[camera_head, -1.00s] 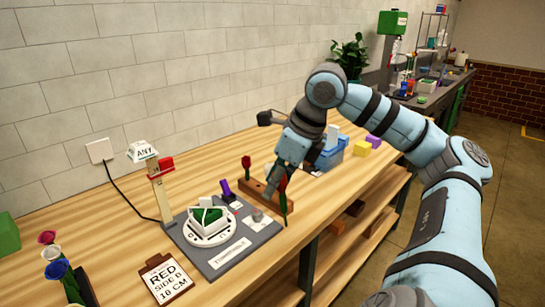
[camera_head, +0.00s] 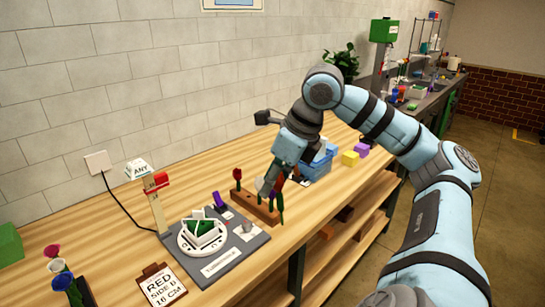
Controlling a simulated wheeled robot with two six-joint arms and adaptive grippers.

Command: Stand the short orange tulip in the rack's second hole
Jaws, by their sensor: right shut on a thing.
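My right gripper (camera_head: 268,186) is shut on a tulip (camera_head: 280,205) over the near end of the rack. The tulip's head looks dark red in the shade, and its green stem hangs down. I cannot tell whether the stem is in a hole or in front of the rack. The rack (camera_head: 246,203) is a brown wooden block with holes. A red tulip (camera_head: 237,175) stands upright at its far left end. The gripper hides part of the rack's right half. No clearly orange tulip shows. My left gripper is out of view.
Left of the rack is a grey board (camera_head: 225,262) with a white round dial (camera_head: 190,240) and a purple piece (camera_head: 219,200). A card (camera_head: 161,287), a post with an "ANY" sign (camera_head: 139,168) and vased flowers stand further left. A blue bin (camera_head: 318,168) and blocks are behind.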

